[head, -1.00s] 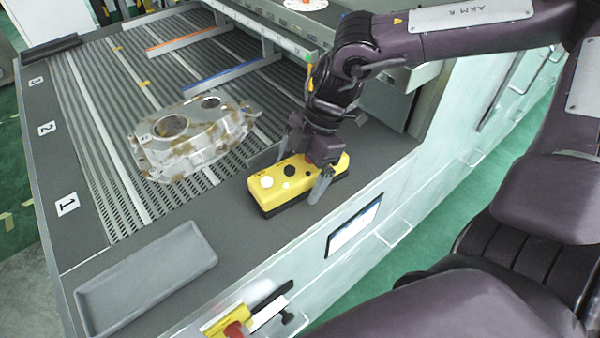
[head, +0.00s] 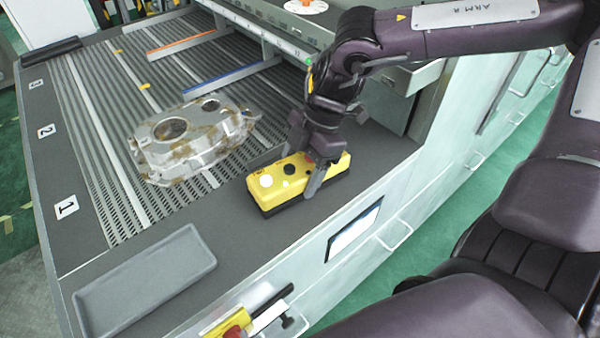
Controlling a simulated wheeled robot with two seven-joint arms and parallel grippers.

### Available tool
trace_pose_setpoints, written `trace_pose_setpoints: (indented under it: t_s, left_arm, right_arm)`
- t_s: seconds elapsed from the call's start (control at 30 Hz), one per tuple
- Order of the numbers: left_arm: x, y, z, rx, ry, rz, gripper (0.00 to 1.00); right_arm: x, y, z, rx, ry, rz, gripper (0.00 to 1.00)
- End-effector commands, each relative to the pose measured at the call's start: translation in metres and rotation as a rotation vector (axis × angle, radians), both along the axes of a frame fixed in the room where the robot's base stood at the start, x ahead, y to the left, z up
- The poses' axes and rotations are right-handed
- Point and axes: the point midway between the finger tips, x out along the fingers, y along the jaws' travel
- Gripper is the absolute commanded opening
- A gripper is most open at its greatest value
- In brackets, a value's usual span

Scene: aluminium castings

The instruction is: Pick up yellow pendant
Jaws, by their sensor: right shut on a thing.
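The yellow pendant (head: 270,191) is a yellow box with a dark base and white and black round buttons on top. It lies on the grey front ledge of the machine table, right of the casting. My right gripper (head: 304,178) reaches down over its middle and is shut on it, one finger on the near side. The far finger is partly hidden behind the pendant. The pendant appears to rest on the ledge. My left gripper is not in view.
An aluminium casting (head: 188,150) with brown stains lies on the slatted bed. An empty grey tray (head: 145,282) sits on the ledge at the lower left. A rail (head: 262,33) stands behind. A yellow and red item (head: 232,322) is at the front edge.

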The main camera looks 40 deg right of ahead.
Motion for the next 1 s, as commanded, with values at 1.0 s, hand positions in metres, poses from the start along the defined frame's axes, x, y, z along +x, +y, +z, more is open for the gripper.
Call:
trace_pose_setpoints:
  t_s: [1.0]
  left_arm:
    - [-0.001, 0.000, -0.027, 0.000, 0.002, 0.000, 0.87]
  right_arm:
    - [0.000, 0.000, 0.261, -0.002, -0.002, -0.001, 0.29]
